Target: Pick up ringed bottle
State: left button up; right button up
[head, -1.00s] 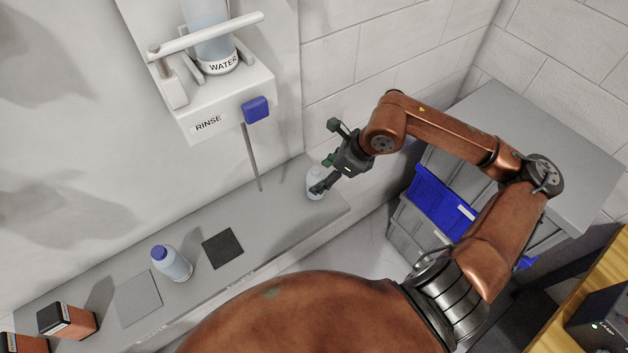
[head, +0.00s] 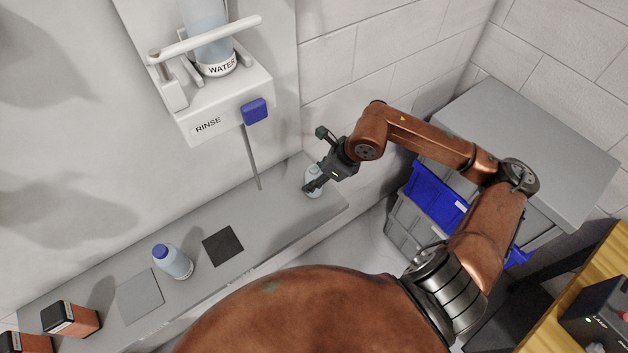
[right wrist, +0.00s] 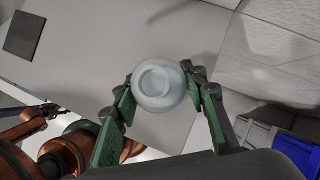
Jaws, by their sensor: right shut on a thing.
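The pale ringed bottle (head: 312,178) stands at the right end of the grey ledge, partly hidden by my right gripper (head: 318,162) in the head view. In the right wrist view I look down on the bottle's round, pale top with a ring on it (right wrist: 158,88). The green-padded fingers of my right gripper (right wrist: 160,110) are closed on either side of it. I cannot tell whether its base touches the ledge. At the lower left of the wrist view, a dark part that looks like my left gripper (right wrist: 55,109) shows small; its jaws are unclear.
A blue-capped bottle (head: 172,262) stands on the ledge (head: 275,215) beside a dark square pad (head: 223,246). A rinse dispenser (head: 210,110) hangs on the wall above. Blue bins (head: 436,195) and a grey cabinet (head: 540,140) stand at the right.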

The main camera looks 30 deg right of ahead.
jog(key=c, duration=0.6)
